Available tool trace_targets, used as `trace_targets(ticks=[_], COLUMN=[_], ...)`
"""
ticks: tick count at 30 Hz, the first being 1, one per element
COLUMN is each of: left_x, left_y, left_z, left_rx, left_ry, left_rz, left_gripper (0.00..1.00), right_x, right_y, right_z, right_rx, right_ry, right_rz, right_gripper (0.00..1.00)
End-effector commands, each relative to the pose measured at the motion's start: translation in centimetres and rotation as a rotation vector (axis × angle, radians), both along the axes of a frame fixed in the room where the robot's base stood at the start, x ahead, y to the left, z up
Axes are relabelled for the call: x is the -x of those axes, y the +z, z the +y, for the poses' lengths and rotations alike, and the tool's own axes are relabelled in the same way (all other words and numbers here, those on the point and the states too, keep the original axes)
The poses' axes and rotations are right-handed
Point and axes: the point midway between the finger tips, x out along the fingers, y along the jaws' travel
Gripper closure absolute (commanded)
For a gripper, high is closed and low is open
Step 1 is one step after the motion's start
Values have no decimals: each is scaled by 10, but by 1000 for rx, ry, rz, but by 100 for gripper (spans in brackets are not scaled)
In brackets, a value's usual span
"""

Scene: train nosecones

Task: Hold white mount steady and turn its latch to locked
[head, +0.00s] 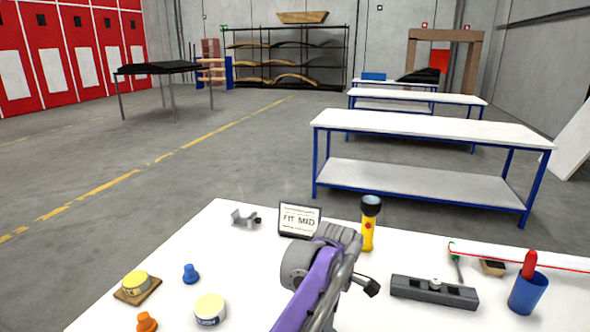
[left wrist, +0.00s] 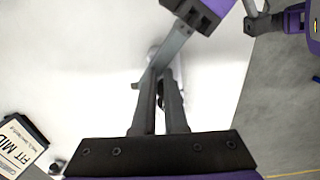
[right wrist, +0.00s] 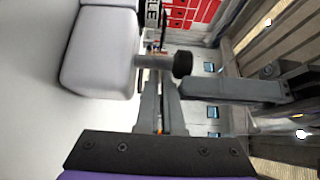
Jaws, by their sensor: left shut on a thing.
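The white mount fills the upper left of the right wrist view as a rounded pale block (right wrist: 97,55). Its latch appears there as a grey stem with a black round end (right wrist: 183,64). My left gripper (left wrist: 160,75) is shut, with a small pale part of the mount (left wrist: 178,66) showing at its tips. My right gripper (right wrist: 160,82) has its fingertips close together just below the latch stem; I cannot tell whether they touch it. A grey finger (right wrist: 235,90) of my left gripper reaches in from the right. In the head view my arm (head: 315,285) hides most of the mount.
On the white table a grey bracket (head: 241,218) with a dark knob and a "FIT MID" sign (head: 299,219) stand behind my arm. A yellow flashlight (head: 368,235), a dark grey block (head: 433,291) and a blue cup (head: 527,293) are right. Round tubs (head: 210,309) are left.

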Motion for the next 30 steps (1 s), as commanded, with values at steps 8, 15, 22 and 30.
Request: trace_targets(ticks=[8,15,22,30], left_x=[-3,-3,-2,-2], left_y=[0,0,19,51], left_z=[3,-5,-6,-7], left_rx=[-6,-5,-3,-2], left_ry=[3,1,0,0], left_rz=[-5,-5,-2,-2], left_gripper=[100,100,100,100], right_x=[1,1,0,0], right_y=[0,0,0,0], right_z=[-1,-1,-1,0], right_rx=[0,0,0,0], right_ry=[-3,-2,-1,-1], right_rz=[0,0,0,0], right_gripper=[100,100,100,100])
